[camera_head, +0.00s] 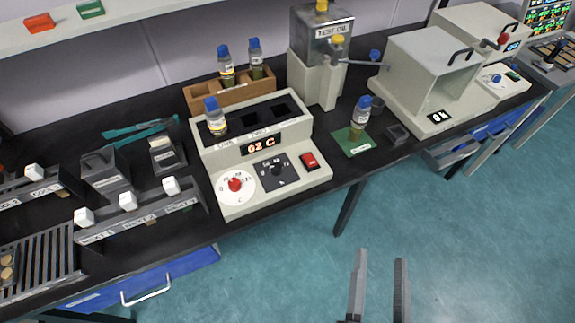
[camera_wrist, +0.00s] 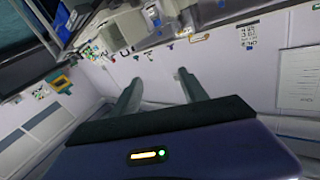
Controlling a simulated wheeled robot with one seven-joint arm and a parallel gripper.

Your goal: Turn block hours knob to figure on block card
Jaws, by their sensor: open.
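The block heater (camera_head: 222,163) stands on the black bench, with a lit display (camera_head: 262,144) reading 62 C. On its sloped front are a red knob (camera_head: 235,184) on a white dial, a black knob (camera_head: 276,170) on a dark square dial and a red switch (camera_head: 309,160). The black knob looks like the hours knob; its exact setting is too small to read. I cannot tell for sure which card is the block card; a small label stand (camera_head: 165,154) is left of the heater. My gripper (camera_head: 381,258) is open and empty, in front of the bench, right of and apart from the heater. It also shows in the wrist view (camera_wrist: 158,78).
A bottle (camera_head: 360,117) stands on a green mat (camera_head: 352,142) right of the heater. Another bottle (camera_head: 214,116) sits in the heater's top. A wooden rack (camera_head: 204,96) and a test oil dispenser (camera_head: 318,80) are behind. A row of white-knobbed levers (camera_head: 140,222) is left. Floor in front is clear.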

